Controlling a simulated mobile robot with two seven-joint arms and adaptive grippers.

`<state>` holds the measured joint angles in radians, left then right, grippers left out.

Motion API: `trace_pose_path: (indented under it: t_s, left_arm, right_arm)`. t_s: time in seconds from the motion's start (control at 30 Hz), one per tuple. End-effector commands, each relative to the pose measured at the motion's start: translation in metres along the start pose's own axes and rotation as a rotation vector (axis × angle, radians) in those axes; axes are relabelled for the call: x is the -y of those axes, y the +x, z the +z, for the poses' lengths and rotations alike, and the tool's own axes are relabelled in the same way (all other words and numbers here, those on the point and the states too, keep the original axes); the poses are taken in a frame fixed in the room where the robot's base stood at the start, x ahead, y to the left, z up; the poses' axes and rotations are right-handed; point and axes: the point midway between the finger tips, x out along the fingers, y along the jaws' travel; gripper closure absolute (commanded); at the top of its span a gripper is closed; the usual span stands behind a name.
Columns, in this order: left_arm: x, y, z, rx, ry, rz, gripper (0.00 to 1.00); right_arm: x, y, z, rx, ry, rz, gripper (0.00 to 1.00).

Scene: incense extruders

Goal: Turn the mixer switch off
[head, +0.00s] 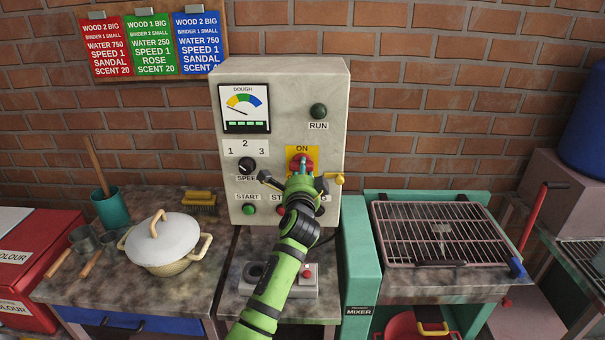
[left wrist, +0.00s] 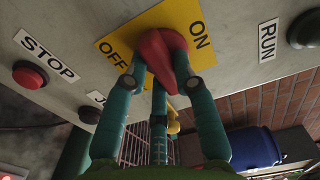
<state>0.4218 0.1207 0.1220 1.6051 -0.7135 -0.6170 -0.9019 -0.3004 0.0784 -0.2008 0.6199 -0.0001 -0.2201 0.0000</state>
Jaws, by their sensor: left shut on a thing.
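The mixer switch is a red rotary knob (head: 301,161) on a yellow plate (head: 291,153) on the grey control panel (head: 281,120). The plate reads ON at the top in the head view. In the left wrist view the red knob (left wrist: 160,52) sits between the ON and OFF labels; which one it points to is unclear. My left gripper (head: 302,172) is in front of the panel, its teal fingers (left wrist: 165,80) shut around the knob. In the head view my gripper hides the lower part of the plate. My right gripper is out of view.
The RUN button (head: 319,111), speed dial (head: 247,165) and START button (head: 249,209) are close by on the panel. The STOP button (left wrist: 27,75) is clear in the left wrist view. A lidded pot (head: 165,243) stands left and a wire rack (head: 440,232) lies right.

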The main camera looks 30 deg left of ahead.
Motion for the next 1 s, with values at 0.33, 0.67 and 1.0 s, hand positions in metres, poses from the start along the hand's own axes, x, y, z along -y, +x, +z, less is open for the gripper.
trace_pose_path:
  t_s: [0.33, 0.67, 1.0]
  left_arm:
    - [-0.0004, -0.0001, -0.0004, 0.000, -0.029, 0.002, 1.00]
    - [-0.0003, -0.0001, -0.0005, 0.000, -0.028, 0.002, 0.48]
    - [-0.0002, -0.0025, -0.0004, 0.000, -0.025, 0.001, 0.48]
  right_arm:
    - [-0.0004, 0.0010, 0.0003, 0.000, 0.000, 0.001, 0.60]
    - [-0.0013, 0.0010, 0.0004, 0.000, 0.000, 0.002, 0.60]
    - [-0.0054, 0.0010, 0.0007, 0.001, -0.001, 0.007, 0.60]
